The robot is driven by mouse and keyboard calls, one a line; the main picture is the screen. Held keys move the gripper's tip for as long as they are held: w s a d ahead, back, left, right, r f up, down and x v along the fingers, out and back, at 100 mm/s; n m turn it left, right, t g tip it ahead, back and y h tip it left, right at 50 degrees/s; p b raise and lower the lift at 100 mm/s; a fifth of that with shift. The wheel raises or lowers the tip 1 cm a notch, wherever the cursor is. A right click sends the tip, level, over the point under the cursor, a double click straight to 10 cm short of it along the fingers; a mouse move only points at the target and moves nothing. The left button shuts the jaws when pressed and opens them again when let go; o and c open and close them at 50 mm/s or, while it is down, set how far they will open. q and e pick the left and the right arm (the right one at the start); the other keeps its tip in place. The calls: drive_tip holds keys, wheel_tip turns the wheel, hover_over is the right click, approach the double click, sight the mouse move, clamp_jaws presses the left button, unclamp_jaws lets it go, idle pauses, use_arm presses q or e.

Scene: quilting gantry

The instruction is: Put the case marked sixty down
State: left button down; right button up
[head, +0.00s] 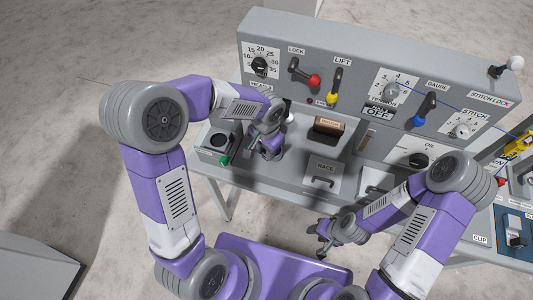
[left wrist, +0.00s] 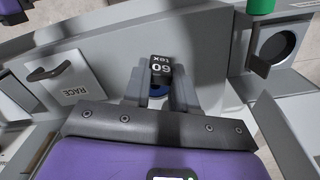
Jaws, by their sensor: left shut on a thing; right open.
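The case marked 60 (left wrist: 160,68) shows in the left wrist view as a small black block lettered "60 tex", with a blue part beneath it. My left gripper (left wrist: 157,92) is shut on it, one grey finger on each side. In the head view my left gripper (head: 268,153) is over the left part of the machine's front ledge, and the case cannot be made out there. Whether the case touches anything below is unclear.
A round dark opening (head: 220,141) with a green knob (head: 225,160) is left of my left gripper. The control panel (head: 365,80) with levers and dials rises behind.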

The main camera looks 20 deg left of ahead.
use_arm(q)
wheel_tip(320, 180, down, 2)
drive_tip(key=shift+s+f, duration=0.1)
drive_tip(key=shift+f, duration=0.25)
drive_tip(key=shift+f, duration=0.1)
drive_tip(key=c, duration=0.9)
unclamp_jaws()
